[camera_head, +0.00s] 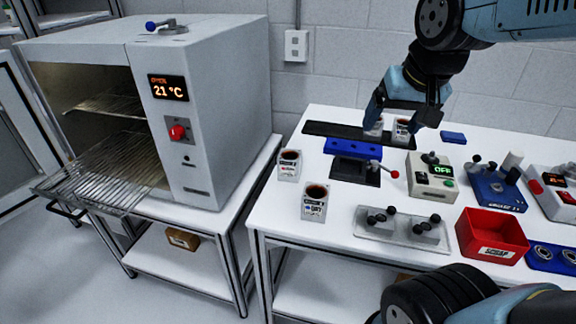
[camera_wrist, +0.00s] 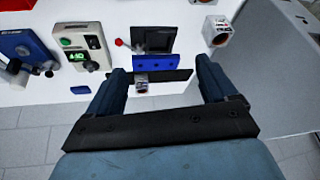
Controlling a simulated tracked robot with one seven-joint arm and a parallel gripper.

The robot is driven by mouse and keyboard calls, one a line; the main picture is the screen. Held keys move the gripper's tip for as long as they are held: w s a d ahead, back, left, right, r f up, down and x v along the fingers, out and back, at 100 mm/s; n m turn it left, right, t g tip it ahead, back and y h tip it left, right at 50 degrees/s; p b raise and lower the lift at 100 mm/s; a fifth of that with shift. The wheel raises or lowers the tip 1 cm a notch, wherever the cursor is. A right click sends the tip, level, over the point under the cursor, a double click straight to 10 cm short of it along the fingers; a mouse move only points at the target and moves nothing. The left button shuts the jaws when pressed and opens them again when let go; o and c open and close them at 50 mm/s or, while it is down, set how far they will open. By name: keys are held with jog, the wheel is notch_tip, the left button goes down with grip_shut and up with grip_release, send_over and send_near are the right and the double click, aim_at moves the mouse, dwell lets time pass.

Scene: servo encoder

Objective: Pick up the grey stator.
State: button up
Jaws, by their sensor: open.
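Several small grey, labelled blocks with dark round openings look like stators; I cannot tell which one the task names. In the head view, one (camera_head: 401,131) stands on the dark strip (camera_head: 330,130) under my gripper (camera_head: 401,115), with another (camera_head: 373,128) beside it, partly hidden by a finger. Two more stand at the table's left, one farther back (camera_head: 289,165) and one nearer (camera_head: 315,204). In the wrist view, my gripper (camera_wrist: 162,70) is open and empty, with its fingers wide apart. One grey block (camera_wrist: 141,84) shows between them, nearer the left finger.
A blue fixture (camera_head: 352,148) with a red-knobbed lever stands in front of the strip. A control box (camera_head: 432,178), a grey plate with black knobs (camera_head: 400,230) and a red bin (camera_head: 490,237) fill the right and front. An oven (camera_head: 225,110) stands left.

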jog(key=shift+o, duration=0.7)
jog(key=w+a+f+m+g, duration=0.1)
jog(key=w+a+f, duration=0.4)
jog(key=w, duration=0.5)
jog(key=a, duration=0.2)
jog(key=shift+w+a, duration=0.25)
jog(key=shift+a, duration=0.1)
jog(key=m+h, duration=0.1)
jog(key=h, duration=0.1)
send_over(290, 161)
jog(key=s, duration=0.1)
notch_tip(290, 161, down, 6)
jog(key=x, duration=0.8)
jog(key=shift+w+a+f, duration=0.15)
jog(key=shift+a, duration=0.15)
jog(key=shift+a+x, duration=0.15)
jog(key=shift+x, duration=1.15)
jog(key=shift+a+x, duration=0.15)
jog(key=shift+x, duration=1.15)
jog(key=shift+c, duration=0.2)
jog(key=shift+w, duration=0.1)
jog(key=c, duration=1.5)
